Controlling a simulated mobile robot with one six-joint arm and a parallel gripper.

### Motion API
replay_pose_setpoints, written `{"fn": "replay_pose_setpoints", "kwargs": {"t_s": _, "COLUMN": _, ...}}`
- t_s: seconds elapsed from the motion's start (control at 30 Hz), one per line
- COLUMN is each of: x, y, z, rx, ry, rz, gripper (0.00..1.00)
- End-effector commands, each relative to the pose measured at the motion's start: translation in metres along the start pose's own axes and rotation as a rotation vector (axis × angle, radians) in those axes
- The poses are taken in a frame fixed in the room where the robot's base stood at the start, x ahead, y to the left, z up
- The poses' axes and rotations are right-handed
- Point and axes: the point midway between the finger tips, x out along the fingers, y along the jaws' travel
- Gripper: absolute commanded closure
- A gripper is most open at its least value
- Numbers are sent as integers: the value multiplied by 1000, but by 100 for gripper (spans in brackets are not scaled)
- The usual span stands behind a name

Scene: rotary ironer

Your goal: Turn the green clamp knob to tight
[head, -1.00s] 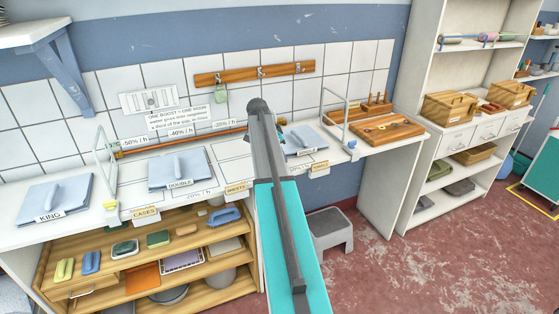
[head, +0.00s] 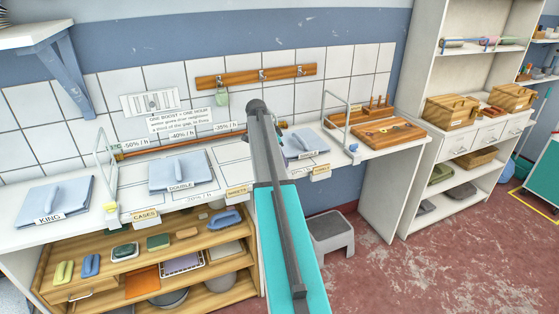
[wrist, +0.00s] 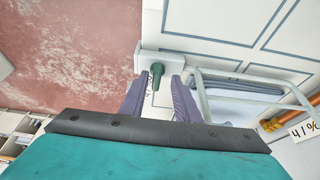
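The green clamp knob (wrist: 157,69) shows in the wrist view, upper middle, on a white block (wrist: 178,66) at the edge of the white worktop. A small label with a mark lies just below the knob. My gripper (wrist: 157,82) is open, with one purple finger on each side of the knob and a visible gap on both sides. Nothing is held. I cannot tell whether the fingertips reach down to the knob's depth. In the head view my arm hides the knob and the gripper.
A white bent bar (wrist: 205,97) stands just right of my gripper in the wrist view. In the head view, folded linen with a DOUBLE label (head: 180,170) lies on the worktop left of my arm. A grey step stool (head: 331,233) stands on the floor.

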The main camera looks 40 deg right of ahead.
Motion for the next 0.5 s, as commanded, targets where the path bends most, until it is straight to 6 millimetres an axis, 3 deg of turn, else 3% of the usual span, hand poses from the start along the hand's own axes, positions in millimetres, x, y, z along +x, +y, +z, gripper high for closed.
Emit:
{"fn": "replay_pose_setpoints", "kwargs": {"t_s": 0.27, "x": 0, "y": 2, "z": -1, "rx": 0, "ry": 1, "rz": 4, "gripper": 71}}
{"fn": "replay_pose_setpoints", "kwargs": {"t_s": 0.5, "x": -15, "y": 1, "z": 0, "rx": 0, "ry": 1, "rz": 3, "gripper": 71}}
